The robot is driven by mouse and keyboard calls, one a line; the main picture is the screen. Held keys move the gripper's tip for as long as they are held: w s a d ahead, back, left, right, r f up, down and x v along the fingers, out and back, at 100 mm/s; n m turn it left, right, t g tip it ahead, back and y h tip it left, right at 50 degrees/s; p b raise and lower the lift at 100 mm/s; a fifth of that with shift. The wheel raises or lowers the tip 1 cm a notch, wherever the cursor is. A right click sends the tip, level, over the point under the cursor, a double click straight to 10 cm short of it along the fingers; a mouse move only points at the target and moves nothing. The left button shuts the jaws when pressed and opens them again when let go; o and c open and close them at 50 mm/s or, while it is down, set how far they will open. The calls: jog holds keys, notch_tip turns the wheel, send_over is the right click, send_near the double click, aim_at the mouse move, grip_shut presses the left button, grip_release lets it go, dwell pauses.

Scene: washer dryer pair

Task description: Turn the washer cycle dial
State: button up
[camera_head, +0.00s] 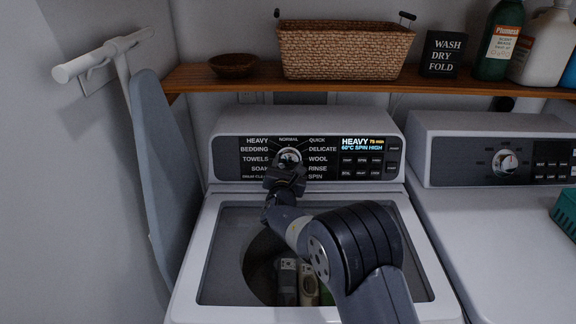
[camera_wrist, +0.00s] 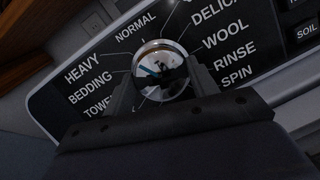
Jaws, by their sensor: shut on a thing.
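The washer cycle dial (camera_head: 289,155) is a shiny round knob in the middle of the washer's black control panel (camera_head: 226,158). In the wrist view the chrome dial (camera_wrist: 160,68) sits between the two fingers of my gripper (camera_wrist: 162,82), which is shut on its sides. A blue mark on its face lies left of centre, towards the HEAVY and BEDDING side. Cycle names ring the dial, from HEAVY and NORMAL to RINSE and SPIN. My gripper (camera_head: 288,168) covers the lower part of the dial in the head view. The display (camera_head: 362,144) reads HEAVY, 60°C, SPIN HIGH.
The washer (camera_head: 190,285) has a see-through lid with items inside the drum. The dryer (camera_head: 455,225) stands at the right with a teal basket (camera_head: 566,212). A wooden shelf (camera_head: 200,78) above holds a wicker basket (camera_head: 345,50). An ironing board (camera_head: 160,150) leans left.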

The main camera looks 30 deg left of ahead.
jog(key=c, duration=0.3)
jog(key=shift+f+b, duration=0.1)
jog(key=shift+b, duration=0.4)
jog(key=m+b, duration=0.2)
jog(key=b, duration=0.1)
jog(key=shift+f+h, duration=0.15)
jog(key=shift+h, duration=0.25)
jog(key=m+b, duration=0.1)
jog(key=m+h+b, duration=0.1)
jog(key=m, duration=0.1)
jog(key=m+b, duration=0.1)
jog(key=shift+r+m+b, duration=0.25)
jog(key=shift+m+b, duration=0.15)
jog(key=o, duration=1)
